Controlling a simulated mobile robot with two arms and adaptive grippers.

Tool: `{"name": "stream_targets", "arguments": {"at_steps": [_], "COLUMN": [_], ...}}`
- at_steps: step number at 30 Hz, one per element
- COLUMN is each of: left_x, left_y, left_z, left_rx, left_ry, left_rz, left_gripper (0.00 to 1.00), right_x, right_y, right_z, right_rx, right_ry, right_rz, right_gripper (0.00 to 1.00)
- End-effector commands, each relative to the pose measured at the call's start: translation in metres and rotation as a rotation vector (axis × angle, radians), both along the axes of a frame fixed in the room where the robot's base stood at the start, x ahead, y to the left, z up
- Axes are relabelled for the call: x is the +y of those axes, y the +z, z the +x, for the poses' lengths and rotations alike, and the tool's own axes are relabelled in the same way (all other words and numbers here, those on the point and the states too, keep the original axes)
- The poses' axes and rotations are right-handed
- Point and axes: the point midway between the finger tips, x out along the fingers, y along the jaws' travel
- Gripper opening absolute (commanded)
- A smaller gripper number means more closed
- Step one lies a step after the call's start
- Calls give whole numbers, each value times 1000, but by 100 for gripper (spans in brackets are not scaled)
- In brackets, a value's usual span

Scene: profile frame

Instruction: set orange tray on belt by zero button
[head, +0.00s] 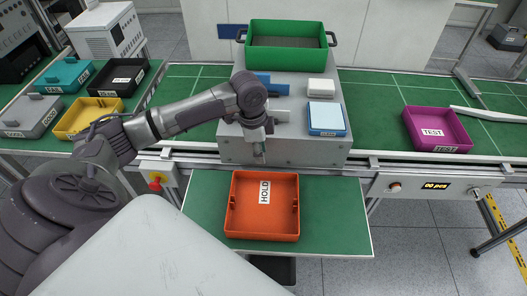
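The orange tray (232,205), with a HOLD label inside, sits empty on a green-topped side table (335,220) in front of the belt. The green belt (380,115) runs across behind it. A front panel at the right has a lit display (436,186), a round reddish button (395,187) and a knob (474,192); I cannot read which is the zero button. My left gripper (260,158) points down just beyond the tray's far rim, in front of the grey machine block; its fingers are too small to judge. My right gripper is not in view.
A purple TEST tray (437,130) stands on the belt at right, beside a white rail (488,115). A grey block (235,150) carries a green tray (287,28) and small boxes. Several coloured trays crowd the left. Belt between block and purple tray is clear.

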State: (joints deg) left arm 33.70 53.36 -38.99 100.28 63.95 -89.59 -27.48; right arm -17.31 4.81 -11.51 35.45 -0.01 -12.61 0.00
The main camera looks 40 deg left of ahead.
Motion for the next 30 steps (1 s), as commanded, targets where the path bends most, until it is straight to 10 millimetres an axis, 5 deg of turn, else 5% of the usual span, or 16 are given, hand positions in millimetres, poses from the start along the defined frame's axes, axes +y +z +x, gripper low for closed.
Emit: {"name": "stream_targets", "arguments": {"at_steps": [6,21,30], "left_x": [-5,-14,-14], "left_y": [-37,-91,-100], "left_z": [2,7,7], "left_rx": [2,1,0], "left_ry": [3,4,2], "left_rz": [-1,1,1], "left_gripper": [33,33,33], "right_x": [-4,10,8], "right_y": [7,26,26], "right_z": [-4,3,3], "right_rx": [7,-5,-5], "right_ry": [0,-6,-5], "right_rz": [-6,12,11], "right_gripper": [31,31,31]}}
